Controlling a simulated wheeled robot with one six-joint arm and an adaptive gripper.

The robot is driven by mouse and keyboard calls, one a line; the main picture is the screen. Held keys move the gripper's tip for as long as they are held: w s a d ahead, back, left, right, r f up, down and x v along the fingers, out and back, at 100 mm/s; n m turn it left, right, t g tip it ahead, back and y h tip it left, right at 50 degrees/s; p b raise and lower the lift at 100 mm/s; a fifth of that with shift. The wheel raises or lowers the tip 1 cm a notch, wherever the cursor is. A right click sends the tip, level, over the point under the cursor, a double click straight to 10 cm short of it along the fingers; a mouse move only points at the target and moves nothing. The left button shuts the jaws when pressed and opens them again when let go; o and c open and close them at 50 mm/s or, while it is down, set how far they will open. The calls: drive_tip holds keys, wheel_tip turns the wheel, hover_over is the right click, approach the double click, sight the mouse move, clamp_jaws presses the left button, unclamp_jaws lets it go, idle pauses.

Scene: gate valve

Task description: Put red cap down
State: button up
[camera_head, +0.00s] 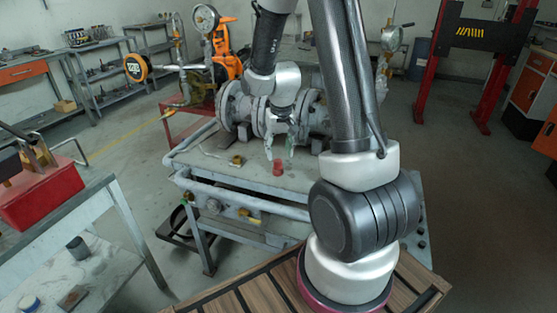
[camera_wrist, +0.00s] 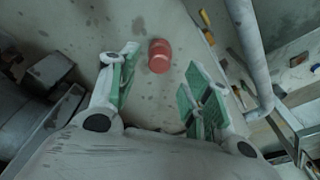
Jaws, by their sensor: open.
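The red cap (camera_head: 278,167) stands on the grey metal workbench (camera_head: 225,172), near its front edge. In the wrist view the red cap (camera_wrist: 159,56) lies between and just beyond the green-padded fingertips. My gripper (camera_head: 279,150) is open above the cap, with its fingers spread to either side. In the wrist view my gripper (camera_wrist: 160,85) shows a clear gap between its fingers, and nothing is held. The fingers look apart from the cap.
A large grey gate valve (camera_head: 265,117) stands on the bench behind my gripper. A small brass fitting (camera_head: 237,160) lies left of the cap. A pipe (camera_head: 245,202) runs along the bench's front. A red toolbox (camera_head: 40,194) sits on a side table at left.

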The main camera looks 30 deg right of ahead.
drive_tip(key=s+a+r+n+t, duration=0.1)
drive_tip(key=s+a+r, duration=0.1)
drive_tip(key=s+r, duration=0.5)
drive_tip(key=s+a+r+n, duration=0.1)
drive_tip(key=s+r, duration=0.3)
drive_tip(key=r, duration=0.7)
drive_tip(key=s+a+r+n+t, duration=0.1)
drive_tip(key=s+r, duration=0.3)
drive_tip(key=s, duration=0.7)
drive_tip(key=shift+s+a+r+t, duration=0.3)
drive_tip(key=shift+a+r, duration=0.05)
drive_tip(key=shift+a, duration=0.15)
